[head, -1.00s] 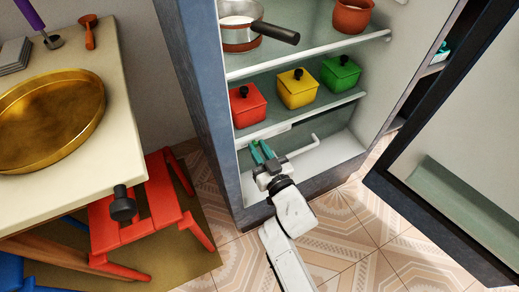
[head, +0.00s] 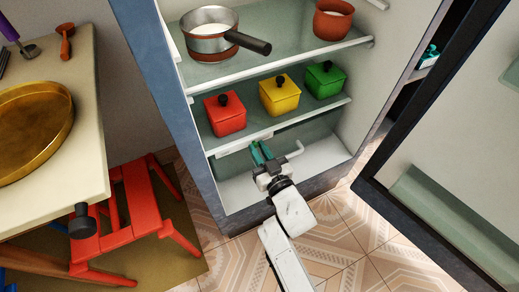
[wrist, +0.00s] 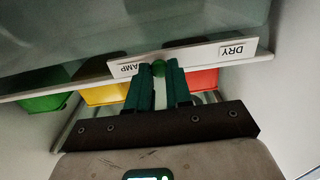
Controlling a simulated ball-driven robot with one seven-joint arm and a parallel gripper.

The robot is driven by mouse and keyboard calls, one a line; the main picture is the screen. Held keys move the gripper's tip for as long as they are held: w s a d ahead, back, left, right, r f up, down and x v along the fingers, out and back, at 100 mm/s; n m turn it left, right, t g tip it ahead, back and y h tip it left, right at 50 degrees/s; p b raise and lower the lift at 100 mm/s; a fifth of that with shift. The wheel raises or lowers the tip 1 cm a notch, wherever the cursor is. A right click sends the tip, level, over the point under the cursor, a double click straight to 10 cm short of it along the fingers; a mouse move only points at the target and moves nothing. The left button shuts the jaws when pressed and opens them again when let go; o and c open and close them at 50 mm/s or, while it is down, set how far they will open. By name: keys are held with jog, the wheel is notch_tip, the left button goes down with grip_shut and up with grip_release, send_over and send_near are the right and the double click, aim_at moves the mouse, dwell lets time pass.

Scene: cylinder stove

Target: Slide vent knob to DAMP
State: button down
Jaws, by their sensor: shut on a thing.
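The pale vent strip (wrist: 200,54) runs along the shelf's front edge. Its DRY label (wrist: 238,49) is at the right end of the wrist view. The DAMP label (wrist: 130,69) is just left of the knob, partly hidden, with "AMP" readable. In the head view my gripper (head: 262,153) is at the right end of the vent strip (head: 235,147); the knob is not clear there.
Red (head: 225,118), yellow (head: 280,98) and green (head: 325,82) lidded pots stand on the shelf above. A saucepan (head: 210,42) is on the upper shelf. The open fridge door (head: 450,130) is at right. A red stool (head: 135,205) stands at left.

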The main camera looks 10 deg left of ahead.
jog(key=shift+w+d, duration=0.1)
jog(key=c, duration=1)
grip_release()
jog(key=shift+d, duration=0.1)
jog(key=shift+c, duration=0.2)
jog(key=p+v, duration=0.5)
jog(key=v, duration=0.5)
jog(key=shift+s+d, duration=0.25)
jog(key=shift+s, duration=0.05)
